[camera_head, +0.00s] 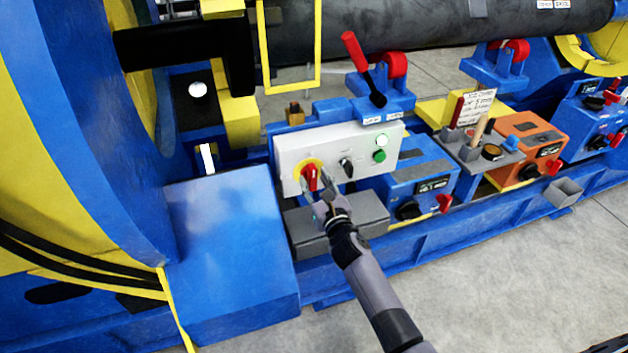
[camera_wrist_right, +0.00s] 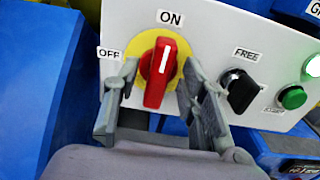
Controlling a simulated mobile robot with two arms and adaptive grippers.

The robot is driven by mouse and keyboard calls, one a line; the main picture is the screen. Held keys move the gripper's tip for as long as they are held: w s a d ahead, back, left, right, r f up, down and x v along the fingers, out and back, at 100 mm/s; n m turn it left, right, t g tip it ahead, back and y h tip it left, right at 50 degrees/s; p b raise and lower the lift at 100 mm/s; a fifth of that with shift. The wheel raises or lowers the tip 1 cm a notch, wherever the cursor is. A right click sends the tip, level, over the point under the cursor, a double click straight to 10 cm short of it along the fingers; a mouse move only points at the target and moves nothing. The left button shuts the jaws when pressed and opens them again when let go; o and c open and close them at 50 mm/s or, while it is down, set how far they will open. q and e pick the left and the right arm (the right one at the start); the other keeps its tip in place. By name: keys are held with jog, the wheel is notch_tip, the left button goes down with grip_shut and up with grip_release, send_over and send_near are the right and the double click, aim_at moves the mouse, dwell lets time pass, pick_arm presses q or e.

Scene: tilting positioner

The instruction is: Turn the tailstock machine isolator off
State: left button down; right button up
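The isolator is a red rotary handle (camera_wrist_right: 158,75) on a yellow round plate (camera_wrist_right: 141,44), fixed to a light grey control box. In the right wrist view its white line points up to the ON label (camera_wrist_right: 171,18); the OFF label (camera_wrist_right: 109,54) is to the left. The red handle also shows in the head view (camera_head: 310,177). My right gripper (camera_wrist_right: 158,95) is open, with one finger on each side of the handle and gaps visible between. It also shows in the head view (camera_head: 318,196) in front of the box. My left gripper is not in view.
On the same box are a black FREE selector (camera_wrist_right: 240,90), a lit green lamp (camera_head: 382,140) and a green button (camera_head: 379,156). A grey block (camera_head: 340,226) sits below the box. A blue cover (camera_head: 230,245) stands to the left.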

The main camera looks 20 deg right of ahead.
jog(key=shift+w, duration=0.55)
grip_shut()
